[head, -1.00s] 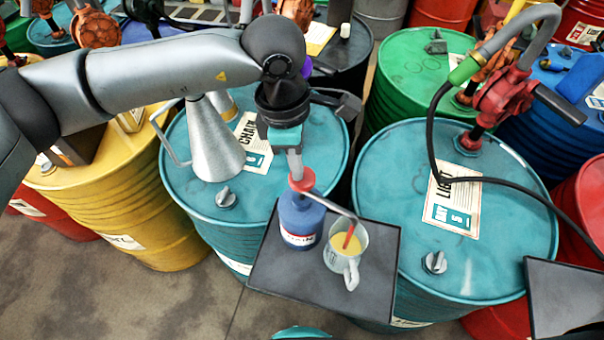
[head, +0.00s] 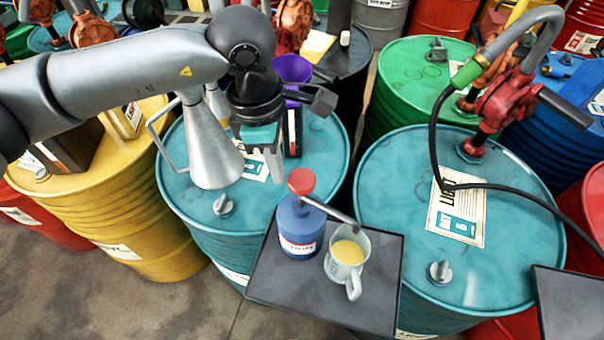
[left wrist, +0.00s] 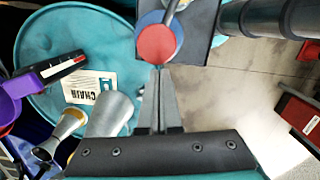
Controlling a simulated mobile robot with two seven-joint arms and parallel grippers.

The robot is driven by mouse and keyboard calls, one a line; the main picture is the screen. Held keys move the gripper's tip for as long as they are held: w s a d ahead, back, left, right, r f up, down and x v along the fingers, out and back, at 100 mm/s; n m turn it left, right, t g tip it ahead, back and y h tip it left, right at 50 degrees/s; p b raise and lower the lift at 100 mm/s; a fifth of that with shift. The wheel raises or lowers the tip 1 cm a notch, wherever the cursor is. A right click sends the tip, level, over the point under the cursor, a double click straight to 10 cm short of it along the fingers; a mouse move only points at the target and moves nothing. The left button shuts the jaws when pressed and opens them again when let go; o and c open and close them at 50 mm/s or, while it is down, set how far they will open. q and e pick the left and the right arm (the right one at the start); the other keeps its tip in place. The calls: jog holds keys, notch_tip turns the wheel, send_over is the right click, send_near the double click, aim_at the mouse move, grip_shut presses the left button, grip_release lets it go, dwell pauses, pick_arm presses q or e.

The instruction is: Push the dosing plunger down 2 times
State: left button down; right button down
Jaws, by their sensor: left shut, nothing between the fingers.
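The dosing bottle (head: 299,233) is blue with a red plunger top (head: 301,181) and a grey spout. It stands upright on a small dark tray (head: 268,281). The plunger stands raised, with the spout over a grey measuring cup (head: 347,258) that holds yellow liquid. My left gripper (head: 277,178) is shut and empty, up and left of the plunger and apart from it. In the left wrist view the red plunger top (left wrist: 157,43) shows just beyond the shut fingertips (left wrist: 160,70). My right gripper is not in view.
A metal funnel can (head: 211,150) stands on the teal drum (head: 180,190) close to my left gripper. A purple funnel (head: 291,70) is behind it. A second teal drum (head: 390,200) with a red pump (head: 500,100) and black hose is at the right.

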pick_arm(q)
notch_tip(320, 180, up, 15)
jog(key=a+b, duration=0.1)
jog(key=b, duration=0.1)
jog(key=shift+w+a+f, duration=0.15)
jog(key=shift+a, duration=0.15)
dwell(1.0)
